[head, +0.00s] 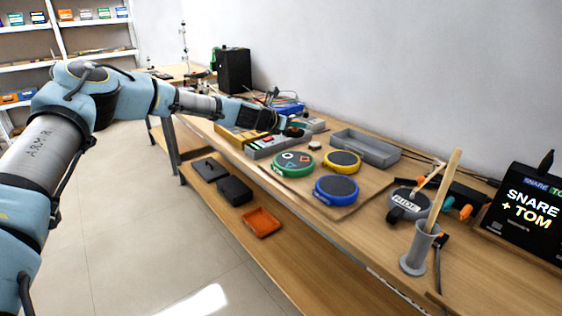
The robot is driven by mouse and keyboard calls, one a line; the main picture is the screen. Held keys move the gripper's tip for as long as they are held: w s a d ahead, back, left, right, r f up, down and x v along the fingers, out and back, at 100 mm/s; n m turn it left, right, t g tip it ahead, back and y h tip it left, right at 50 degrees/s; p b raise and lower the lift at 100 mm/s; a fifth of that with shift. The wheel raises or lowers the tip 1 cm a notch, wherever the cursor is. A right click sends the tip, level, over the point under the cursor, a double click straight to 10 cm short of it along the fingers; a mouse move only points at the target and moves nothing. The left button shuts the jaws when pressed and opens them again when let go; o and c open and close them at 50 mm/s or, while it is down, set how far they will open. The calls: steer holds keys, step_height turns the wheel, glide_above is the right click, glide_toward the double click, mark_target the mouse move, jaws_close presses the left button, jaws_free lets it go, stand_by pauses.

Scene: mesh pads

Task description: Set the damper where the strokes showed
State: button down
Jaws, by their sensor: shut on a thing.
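Three round mesh pads lie on a board on the bench. The green-rimmed pad (279,171) bears several small coloured shapes, the yellow-rimmed pad (343,161) is at the back, and the blue-rimmed pad (337,188) is in front. Both of these look bare. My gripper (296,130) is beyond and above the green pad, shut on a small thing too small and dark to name. A small pale round piece (314,145) sits on the bench near it. I cannot tell which piece is the damper.
A grey tray (372,152) stands behind the pads. A dark pad marked RIDE (406,205), a grey holder (418,250) with a wooden stick, and a SNARE + TOM screen (526,211) stand right. An orange tray (262,222) lies on the lower shelf.

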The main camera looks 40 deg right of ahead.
steer(key=p, duration=0.2)
glide_above(294, 160)
step_height(294, 160, down, 9)
steer(key=shift+r, duration=0.15)
steer(key=shift+d+f, duration=0.1)
steer(key=shift+f, duration=0.35)
steer(key=shift+f, duration=0.1)
steer(key=shift+f, duration=0.1)
steer(key=c, duration=0.5)
jaws_free()
steer(key=shift+c, duration=0.2)
steer(key=shift+r, duration=0.2)
steer(key=b+v, duration=0.2)
steer(key=v, duration=1)
steer(key=shift+b, duration=0.4)
